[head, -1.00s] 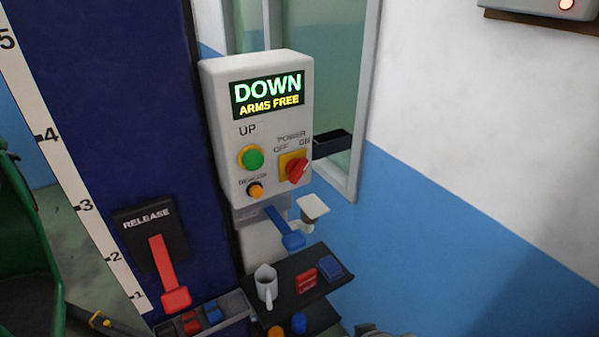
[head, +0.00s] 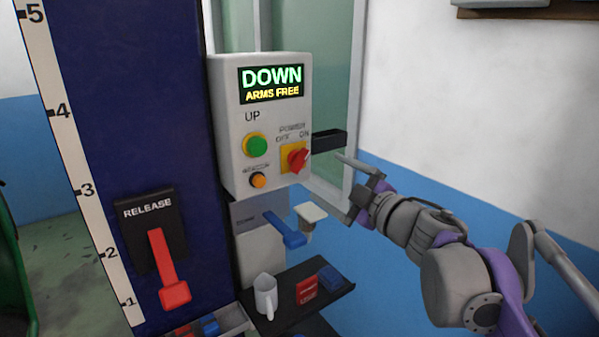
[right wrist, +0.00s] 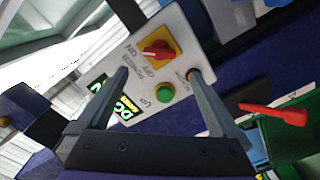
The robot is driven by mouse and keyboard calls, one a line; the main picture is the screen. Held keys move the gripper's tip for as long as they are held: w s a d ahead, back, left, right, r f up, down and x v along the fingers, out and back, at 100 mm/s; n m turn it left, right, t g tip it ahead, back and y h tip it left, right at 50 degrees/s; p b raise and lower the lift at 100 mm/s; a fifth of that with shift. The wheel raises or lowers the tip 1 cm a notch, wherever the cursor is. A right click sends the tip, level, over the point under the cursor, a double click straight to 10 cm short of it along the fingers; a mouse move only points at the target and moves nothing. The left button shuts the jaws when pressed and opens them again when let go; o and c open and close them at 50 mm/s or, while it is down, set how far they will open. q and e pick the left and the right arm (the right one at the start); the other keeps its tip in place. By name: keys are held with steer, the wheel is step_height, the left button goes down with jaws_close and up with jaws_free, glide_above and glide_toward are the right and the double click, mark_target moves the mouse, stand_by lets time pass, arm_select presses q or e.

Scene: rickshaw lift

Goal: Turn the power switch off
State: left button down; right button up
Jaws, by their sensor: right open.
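The red power switch (head: 298,159) sits on a yellow plate on the white control box (head: 229,150). Its knob points up and to the right, toward the ON label. The box's screen (head: 271,84) reads DOWN, ARMS FREE. My right gripper (head: 340,187) is open and empty, to the right of the box and apart from the switch. In the right wrist view the switch (right wrist: 156,51) shows beyond and between the two open fingers (right wrist: 163,92), with the green UP button (right wrist: 165,92) nearby. My left gripper is not in view.
A green UP button (head: 255,145) and an orange button (head: 258,180) share the box. A black bracket (head: 328,140) juts out right of the box.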

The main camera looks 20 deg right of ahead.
mark_target(303, 163)
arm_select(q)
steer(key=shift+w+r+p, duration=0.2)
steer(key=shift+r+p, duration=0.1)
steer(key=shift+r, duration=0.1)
arm_select(e)
steer(key=x, duration=1)
steer(key=shift+w, duration=0.3)
steer(key=shift+c, duration=0.2)
steer(key=c, duration=1.2)
